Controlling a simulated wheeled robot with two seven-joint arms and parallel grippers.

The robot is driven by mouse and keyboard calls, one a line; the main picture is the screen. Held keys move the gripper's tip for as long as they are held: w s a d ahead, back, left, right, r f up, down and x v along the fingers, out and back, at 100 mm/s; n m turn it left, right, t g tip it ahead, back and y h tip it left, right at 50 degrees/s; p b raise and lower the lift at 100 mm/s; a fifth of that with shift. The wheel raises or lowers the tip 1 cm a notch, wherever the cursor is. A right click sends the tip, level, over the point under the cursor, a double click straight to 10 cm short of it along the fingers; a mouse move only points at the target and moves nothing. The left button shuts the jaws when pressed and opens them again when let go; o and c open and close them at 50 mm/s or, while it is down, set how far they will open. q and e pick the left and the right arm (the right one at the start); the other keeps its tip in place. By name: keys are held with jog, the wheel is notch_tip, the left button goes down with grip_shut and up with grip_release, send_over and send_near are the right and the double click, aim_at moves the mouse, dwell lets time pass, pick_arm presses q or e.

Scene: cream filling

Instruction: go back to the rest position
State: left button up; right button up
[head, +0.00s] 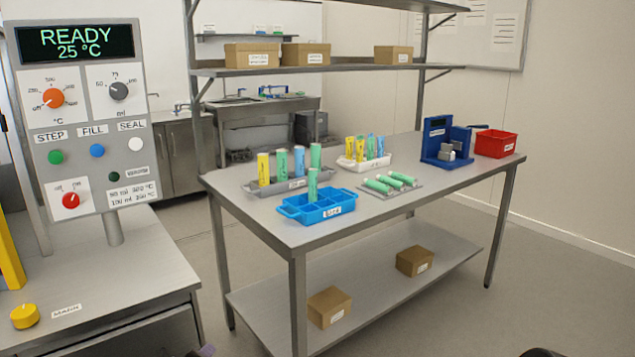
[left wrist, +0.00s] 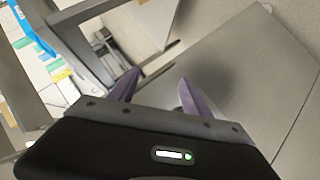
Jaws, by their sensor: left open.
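My left gripper (left wrist: 160,92) shows in the left wrist view with its two purple fingers apart and nothing between them. In the head view only a small purple tip shows at the bottom edge, left of centre. My right gripper is not in view; a dark shape at the bottom right edge of the head view is too cut off to tell. The control panel (head: 88,115) at the left reads READY 25 °C. On the steel table (head: 420,200) a blue tray (head: 318,208) holds one upright green tube (head: 312,185).
A grey rack (head: 262,187) and a white rack (head: 345,162) hold upright tubes. Several green tubes lie on a flat plate (head: 390,186). A blue fixture (head: 437,137) and a red bin (head: 495,143) stand at the right. A yellow knob (head: 25,315) sits on the left counter (head: 120,275).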

pick_arm(q)
jog(key=s+d+f+m+g+h, duration=0.2)
jog(key=s+d+f+m+g, duration=0.1)
jog(key=s+d+f, duration=0.4)
jog(key=s+d+f+m+g+h, duration=0.1)
jog(key=s+d+f+m+g, duration=0.2)
jog(key=f, duration=0.7)
jog(key=s+d+f+m+g+h, duration=0.1)
jog(key=s+d+f+g, duration=0.2)
jog(key=s, duration=0.4)
jog(key=s+d+f+m, duration=0.1)
jog(key=s+d+f, duration=0.2)
jog(key=s+f, duration=0.35)
jog(key=s+d+f+m+g+h, duration=0.1)
jog(key=s+d+f+g, duration=0.15)
jog(key=s, duration=0.65)
notch_tip(320, 180, up, 13)
jog(key=w+p, duration=0.1)
jog(key=p, duration=1.1)
jog(key=shift+t+p, duration=0.35)
jog(key=shift+d+f, duration=0.1)
